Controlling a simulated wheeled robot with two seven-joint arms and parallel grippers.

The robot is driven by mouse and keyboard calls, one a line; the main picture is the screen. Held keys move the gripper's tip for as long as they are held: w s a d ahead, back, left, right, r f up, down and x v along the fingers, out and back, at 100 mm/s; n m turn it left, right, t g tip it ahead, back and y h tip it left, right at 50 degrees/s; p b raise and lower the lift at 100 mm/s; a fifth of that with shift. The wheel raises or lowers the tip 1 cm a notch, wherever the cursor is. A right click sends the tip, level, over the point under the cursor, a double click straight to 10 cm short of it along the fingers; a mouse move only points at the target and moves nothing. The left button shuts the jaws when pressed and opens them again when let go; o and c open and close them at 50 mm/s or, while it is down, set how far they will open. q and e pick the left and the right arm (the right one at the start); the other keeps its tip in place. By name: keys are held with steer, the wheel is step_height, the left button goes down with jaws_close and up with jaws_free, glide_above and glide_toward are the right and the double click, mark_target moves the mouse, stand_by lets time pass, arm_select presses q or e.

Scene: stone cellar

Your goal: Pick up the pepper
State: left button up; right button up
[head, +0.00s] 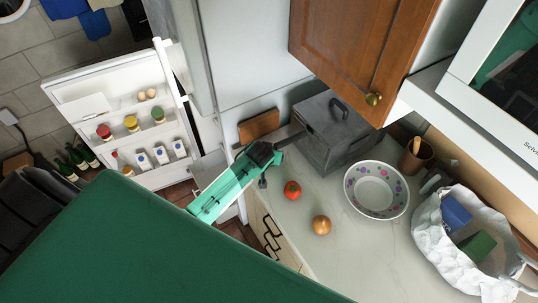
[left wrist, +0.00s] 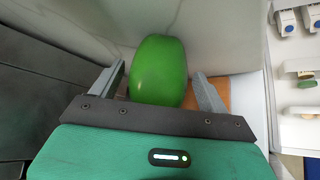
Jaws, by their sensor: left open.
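The pepper (left wrist: 158,70) is a smooth green oval in the left wrist view. It sits between the two grey fingers of my left gripper (left wrist: 160,88), with visible space on both sides. The left gripper is open, and its fingers reach alongside the pepper. In the head view my left gripper (head: 288,138) is over the counter's left end, beside the grey metal box. I cannot make out the pepper in the head view; the gripper or box seems to hide it. My right gripper is not in view.
The grey box (head: 338,137) stands right of the gripper, and a wooden board (head: 259,126) is behind. A tomato (head: 292,190), onion (head: 321,225), dotted bowl (head: 358,200) and white bag (head: 430,243) are on the counter. An open fridge door (head: 75,90) is at left.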

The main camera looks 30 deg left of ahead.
arm_select(q)
steer(key=shift+f, duration=0.1)
steer(key=c, duration=1.1)
steer(key=shift+w+a, duration=0.1)
